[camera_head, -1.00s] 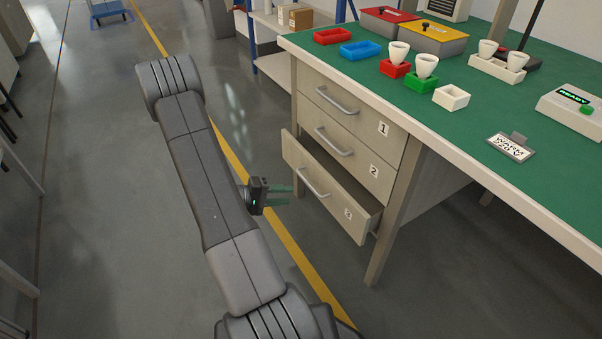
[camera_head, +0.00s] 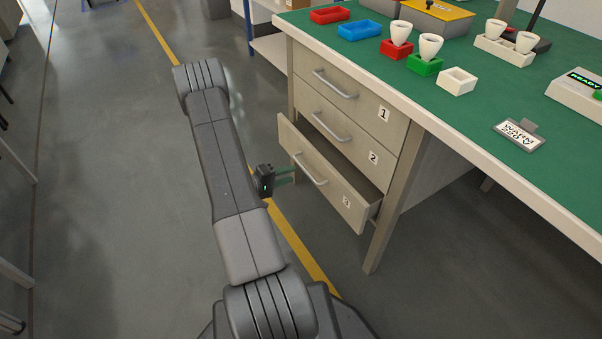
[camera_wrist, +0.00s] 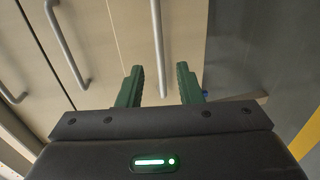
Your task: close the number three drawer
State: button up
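The number three drawer (camera_head: 337,190) is the lowest in the bench and stands pulled out, with a grey bar handle (camera_head: 310,169) on its front. Drawers two (camera_head: 346,135) and one (camera_head: 352,95) above it are shut. My gripper (camera_head: 289,176) is just left of the drawer three handle in the head view. In the wrist view my gripper's two green fingers (camera_wrist: 160,88) are apart with nothing held between them. A handle bar (camera_wrist: 158,50) shows just ahead between the fingertips; I cannot tell whether they touch it.
A bench leg (camera_head: 382,235) stands right of the drawer. The grey floor (camera_head: 120,200) to the left is clear.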

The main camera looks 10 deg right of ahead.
jog(key=shift+b+x, duration=0.5)
jog(key=shift+x, duration=2.4)
grip_shut()
